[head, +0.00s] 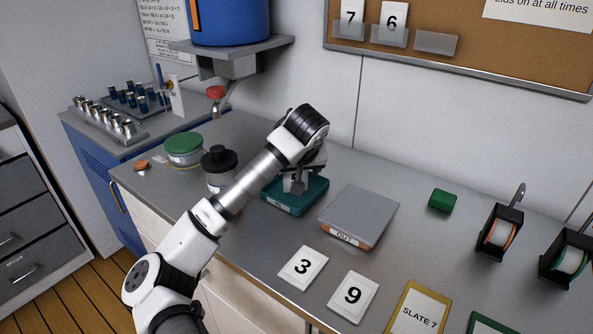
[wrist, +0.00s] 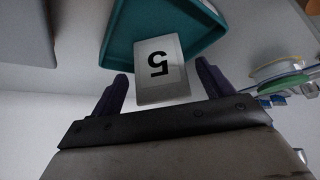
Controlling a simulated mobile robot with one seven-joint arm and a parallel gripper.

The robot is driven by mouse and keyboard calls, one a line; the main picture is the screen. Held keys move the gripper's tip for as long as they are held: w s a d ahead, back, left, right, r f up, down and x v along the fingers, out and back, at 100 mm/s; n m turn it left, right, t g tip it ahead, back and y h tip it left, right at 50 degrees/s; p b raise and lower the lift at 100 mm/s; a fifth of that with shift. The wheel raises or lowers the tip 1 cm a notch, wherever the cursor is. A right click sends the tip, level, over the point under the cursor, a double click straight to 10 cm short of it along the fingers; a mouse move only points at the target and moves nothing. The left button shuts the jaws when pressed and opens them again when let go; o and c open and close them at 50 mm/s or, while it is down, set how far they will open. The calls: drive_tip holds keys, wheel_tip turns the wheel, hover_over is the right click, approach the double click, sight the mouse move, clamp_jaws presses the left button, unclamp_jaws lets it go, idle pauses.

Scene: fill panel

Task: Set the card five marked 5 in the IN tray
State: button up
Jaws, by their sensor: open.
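The white card marked 5 (wrist: 155,65) shows in the wrist view, its number upside down, between the two dark fingers of my gripper (wrist: 160,78). The fingers are open, with a gap on each side of the card. The card's far end overlaps the teal tray (wrist: 125,25); whether it rests on the tray floor I cannot tell. The card is not clear there, and I see no IN label.
Cards 3 (head: 303,268) and 9 (head: 353,296) lie at the bench's front edge. A black-lidded jar (head: 219,160) and a green-lidded tub (head: 183,148) stand left of the teal tray. A green block (head: 442,201) and spools (head: 500,230) stand to the right.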

drive_tip(key=shift+r, duration=0.25)
drive_tip(key=b+v, duration=0.1)
drive_tip(key=v, duration=1)
drive_tip(key=shift+s+r+b, duration=0.2)
drive_tip(key=shift+r+b, duration=0.1)
drive_tip(key=shift+r, duration=0.05)
drive_tip(key=shift+d, duration=0.15)
